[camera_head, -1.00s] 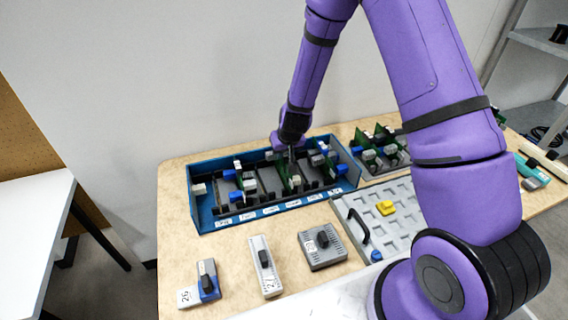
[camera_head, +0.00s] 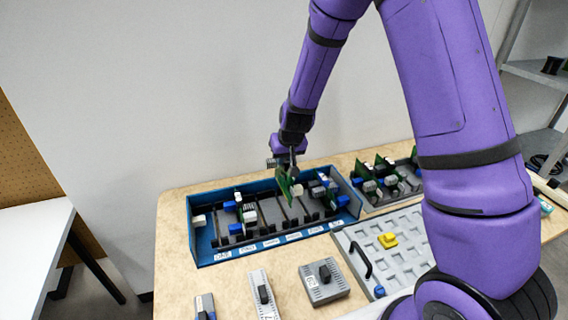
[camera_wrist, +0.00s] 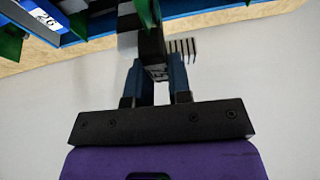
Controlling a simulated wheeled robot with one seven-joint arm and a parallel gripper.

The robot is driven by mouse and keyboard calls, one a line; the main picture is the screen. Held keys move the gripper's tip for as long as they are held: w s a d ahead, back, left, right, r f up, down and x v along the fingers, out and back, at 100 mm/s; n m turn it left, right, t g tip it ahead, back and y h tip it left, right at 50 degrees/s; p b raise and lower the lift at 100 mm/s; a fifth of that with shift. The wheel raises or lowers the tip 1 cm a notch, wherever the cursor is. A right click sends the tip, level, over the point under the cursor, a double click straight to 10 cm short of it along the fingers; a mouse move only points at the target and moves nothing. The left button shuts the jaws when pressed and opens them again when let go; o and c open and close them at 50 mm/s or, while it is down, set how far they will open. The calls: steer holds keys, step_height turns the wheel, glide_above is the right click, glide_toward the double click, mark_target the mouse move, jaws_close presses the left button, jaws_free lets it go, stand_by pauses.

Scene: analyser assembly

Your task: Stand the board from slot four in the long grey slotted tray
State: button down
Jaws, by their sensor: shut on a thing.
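My gripper (camera_head: 288,160) is shut on a green board (camera_head: 286,183) with a pale block on its lower part. It holds the board upright above the middle of the blue rack (camera_head: 205,252), whose front wall carries several white labels. In the wrist view, my gripper's fingers (camera_wrist: 160,75) close on a dark and grey piece, and the held board's outline is unclear. Several other boards stand in the blue rack, at its left and right. The long grey slotted tray (camera_head: 378,204) is to the right and holds several green boards.
A light grey tray with square pockets (camera_head: 405,248) lies in front of the slotted tray, with a yellow piece (camera_head: 388,240) and a black handle. A grey module (camera_head: 322,283) and two narrower ones stand at the front. The wall is close behind.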

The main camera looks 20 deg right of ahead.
steer(key=shift+r, duration=0.15)
steer(key=shift+r, duration=1.95)
steer(key=shift+d, duration=0.15)
